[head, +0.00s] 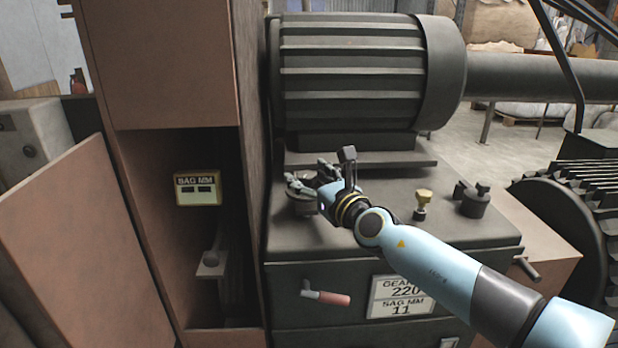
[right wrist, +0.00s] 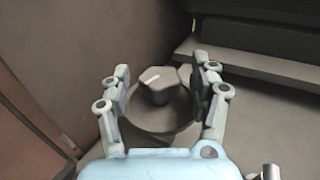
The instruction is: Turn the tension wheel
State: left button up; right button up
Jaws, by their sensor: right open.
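The tension wheel (right wrist: 160,118) is a dark round disc with a raised hexagonal hub and a pale mark on the hub's top. It sits on top of the gear housing (head: 390,225), at its left back corner by the brown cabinet. My right gripper (head: 303,184) is at the wheel and mostly hides it in the head view. In the right wrist view the open fingers of my right gripper (right wrist: 163,88) stand on both sides of the hub. I cannot tell whether they touch the wheel. My left gripper is not in view.
A ribbed motor (head: 350,75) stands right behind the wheel. The brown cabinet wall (head: 253,150) is close on its left. A brass knob (head: 421,200) and a dark cap (head: 472,199) are on the housing. A SAG MM display (head: 198,190) hangs in the cabinet; a label reads SAG MM 11 (head: 402,306).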

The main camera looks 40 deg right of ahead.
jog(key=c, duration=1.2)
jog(key=shift+o, duration=0.2)
jog(key=h+p, duration=0.1)
jog(key=m+h+p, duration=0.2)
jog(key=p, duration=0.1)
jog(key=shift+a+r+g+h, duration=0.25)
jog(key=shift+g+h, duration=0.05)
jog(key=shift+h, duration=0.1)
jog(key=m+g+h+p, duration=0.1)
jog(key=m+h, duration=0.1)
jog(key=shift+f+h, duration=0.15)
jog(key=shift+h, duration=0.15)
jog(key=shift+w+a+f+m+g+h+b, duration=0.15)
jog(key=shift+m+g+h, duration=0.2)
jog(key=shift+m+h, duration=0.2)
jog(key=shift+s+m+g+h+b, duration=0.15)
jog(key=shift+m+g+h, duration=0.25)
jog(key=shift+h, duration=0.25)
jog(key=shift+w+f+m+g+h+b, duration=0.1)
jog(key=shift+w+m+g+h+b, duration=0.05)
jog(key=shift+m+g+h+b, duration=0.7)
jog(key=m+g+h+b, duration=0.2)
jog(key=g+h, duration=0.1)
jog(key=shift+w+a+m, duration=0.1)
jog(key=shift+m, duration=0.3)
jog(key=shift+m+g+h+b, duration=0.6)
jog(key=shift+g+b, duration=0.2)
jog(key=shift+g, duration=0.1)
jog(key=shift+r, duration=0.2)
